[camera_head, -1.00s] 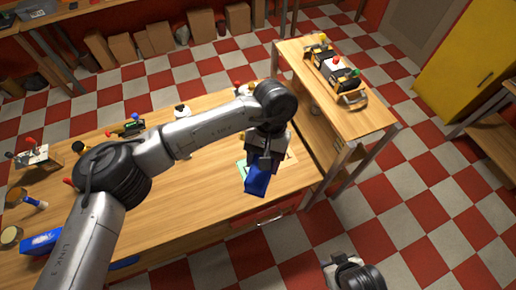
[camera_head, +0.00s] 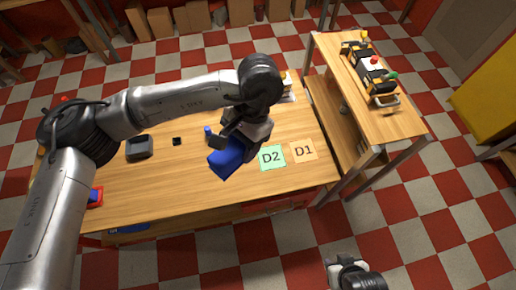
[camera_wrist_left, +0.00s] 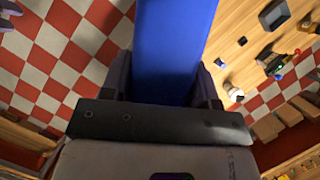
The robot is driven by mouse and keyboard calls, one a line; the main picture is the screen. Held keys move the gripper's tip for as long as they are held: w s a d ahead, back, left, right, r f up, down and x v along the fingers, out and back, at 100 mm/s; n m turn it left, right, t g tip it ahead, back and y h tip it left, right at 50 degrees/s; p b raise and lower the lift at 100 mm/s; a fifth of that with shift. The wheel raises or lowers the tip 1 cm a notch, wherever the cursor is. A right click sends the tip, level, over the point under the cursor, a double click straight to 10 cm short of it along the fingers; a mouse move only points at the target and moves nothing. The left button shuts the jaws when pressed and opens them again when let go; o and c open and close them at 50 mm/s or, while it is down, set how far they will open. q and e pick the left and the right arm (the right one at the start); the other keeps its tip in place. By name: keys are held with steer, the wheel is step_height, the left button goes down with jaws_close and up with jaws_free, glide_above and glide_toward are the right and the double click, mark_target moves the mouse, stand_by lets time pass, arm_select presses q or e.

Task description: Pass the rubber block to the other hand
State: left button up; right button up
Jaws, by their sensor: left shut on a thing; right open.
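The rubber block, a long blue block (camera_head: 226,161), is in my left gripper (camera_head: 233,143), held tilted above the workbench. In the left wrist view the block (camera_wrist_left: 170,45) fills the space between the two dark fingers (camera_wrist_left: 165,85), which are shut on it. My right gripper (camera_head: 343,270) is at the bottom of the head view, over the floor in front of the bench, open and empty, well apart from the block. Its fingertips are small and hard to make out.
The wooden workbench (camera_head: 180,185) carries a green D2 mat (camera_head: 272,157), an orange D1 mat (camera_head: 304,151) and a dark grey tray (camera_head: 139,147). A side table (camera_head: 375,120) with a black and yellow device stands at right. Checkered floor is free in front.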

mark_target(212, 154)
arm_select(q)
steer(key=shift+w+a, duration=0.1)
steer(key=shift+a, duration=0.15)
steer(key=shift+w+f, duration=0.1)
steer(key=shift+w, duration=0.1)
steer(key=w+d+f+m+t, duration=0.2)
steer(key=w+d+f+m, duration=0.2)
steer(key=f, duration=0.1)
steer(key=s+a+r+n, duration=0.2)
steer(key=r, duration=0.1)
steer(key=s+a+r+n+g, duration=0.1)
steer(key=s+a+r+n, duration=0.1)
steer(key=a+r, duration=0.1)
steer(key=s+a+r+n+g+h, duration=0.1)
steer(key=s+a+r+n, duration=0.1)
steer(key=a+r, duration=0.1)
steer(key=shift+r+n, duration=0.3)
steer(key=shift+r, duration=0.25)
steer(key=shift+s+a+r+n+g, duration=0.1)
steer(key=shift+s+r+n+g, duration=0.1)
steer(key=shift+r+n+g, duration=0.15)
steer(key=w+d+n+h, duration=0.2)
steer(key=w+d+n, duration=0.2)
steer(key=w+d, duration=0.4)
steer(key=shift+w+d+r+n, duration=0.15)
steer(key=shift+w+d+n, duration=0.15)
steer(key=shift+d, duration=0.75)
